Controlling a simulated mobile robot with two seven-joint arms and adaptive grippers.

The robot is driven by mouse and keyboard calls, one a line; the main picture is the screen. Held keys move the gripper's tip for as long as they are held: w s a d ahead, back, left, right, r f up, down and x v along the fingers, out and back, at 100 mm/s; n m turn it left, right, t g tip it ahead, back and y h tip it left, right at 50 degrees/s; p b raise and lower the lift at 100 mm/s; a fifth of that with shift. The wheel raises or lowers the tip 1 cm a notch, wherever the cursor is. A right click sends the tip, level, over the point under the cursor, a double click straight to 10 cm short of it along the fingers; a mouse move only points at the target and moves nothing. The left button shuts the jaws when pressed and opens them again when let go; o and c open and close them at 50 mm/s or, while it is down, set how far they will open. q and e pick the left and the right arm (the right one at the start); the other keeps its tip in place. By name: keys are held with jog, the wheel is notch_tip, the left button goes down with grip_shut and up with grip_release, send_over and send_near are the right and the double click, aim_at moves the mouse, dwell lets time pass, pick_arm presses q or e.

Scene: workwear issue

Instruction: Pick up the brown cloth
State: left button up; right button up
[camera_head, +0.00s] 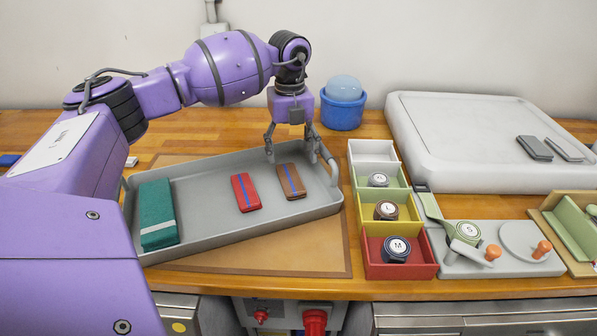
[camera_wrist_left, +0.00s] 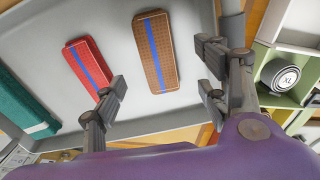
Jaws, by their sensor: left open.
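The brown cloth (camera_head: 291,181) is a folded block with a blue stripe, lying at the right end of the grey tray (camera_head: 205,230). It also shows in the left wrist view (camera_wrist_left: 147,50), with its near end close to the gap between the fingers. My left gripper (camera_head: 289,153) points down over the tray's right end, just behind the cloth. It is open and empty, its two fingers (camera_wrist_left: 155,90) spread apart. I cannot tell its exact height above the cloth. My right gripper is not in view.
A red cloth (camera_head: 246,192) with a blue stripe lies left of the brown one, and a green cloth (camera_head: 157,214) at the tray's left end. Coloured bins (camera_head: 413,268) with round labelled items stand right of the tray. A blue tub (camera_head: 342,113) stands behind.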

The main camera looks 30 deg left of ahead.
aim_at(291, 176)
pick_arm(q)
jog(key=shift+s+f, duration=0.3)
jog(key=shift+f, duration=0.95)
notch_tip(291, 176, down, 4)
jog(key=shift+w+r+p, duration=0.1)
jog(key=shift+r+p, duration=0.05)
jog(key=shift+p, duration=0.2)
jog(key=shift+f, duration=0.3)
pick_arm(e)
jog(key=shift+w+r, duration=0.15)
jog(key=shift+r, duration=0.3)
